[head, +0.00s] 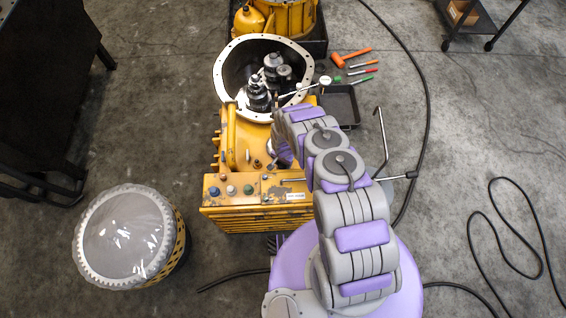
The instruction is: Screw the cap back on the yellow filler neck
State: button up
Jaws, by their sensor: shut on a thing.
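The yellow gearbox housing (245,140) stands in the middle, with a flat top plate in front of its open round bell. My arm reaches over it from the lower right and bends down at its right side. My gripper (272,165) shows only as a small dark shape beneath the purple wrist, low over the top plate. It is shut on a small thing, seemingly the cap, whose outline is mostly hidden. A small dark rounded fitting (257,163) stands on the plate just left of the gripper. I cannot tell whether it is the filler neck.
The open bell (222,75) holds dark gears (258,95). A front ledge carries coloured knobs (231,190). A black tray (342,104), an orange mallet (350,58) and several tools lie to the right. A large drum (85,230) stands at lower left. Cables cross the floor.

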jog(key=shift+r+p, duration=1.2)
jog(key=shift+r, duration=1.35)
